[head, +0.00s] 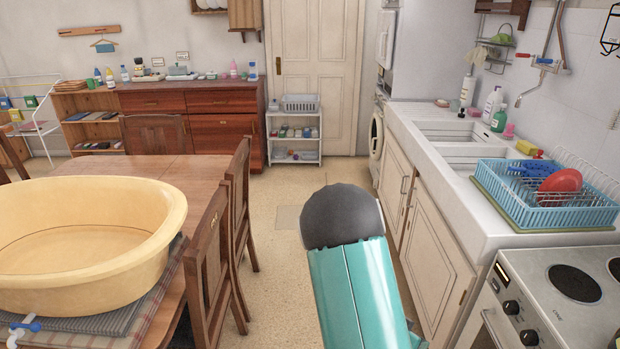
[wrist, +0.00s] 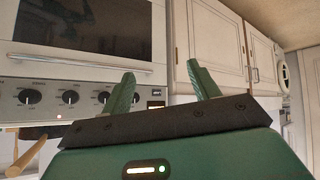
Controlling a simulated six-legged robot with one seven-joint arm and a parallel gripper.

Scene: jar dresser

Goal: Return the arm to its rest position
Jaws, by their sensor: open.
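My gripper (wrist: 163,80) shows in the wrist view with its two green fingers apart and nothing between them. The wrist picture appears upside down, with the oven (wrist: 75,95) at left and the white cabinet doors (wrist: 215,50) behind the fingers. In the head view a teal link of my arm with a dark rounded end rises at the bottom centre, over the floor between table and counter. The gripper itself is not visible in the head view.
A wooden table (head: 180,173) with chairs (head: 210,265) and a large yellow basin (head: 90,245) stands at left. The sink counter (head: 440,170), a blue dish rack (head: 535,200) and the stove (head: 545,300) are at right. The floor (head: 275,265) between is clear toward the door (head: 315,70).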

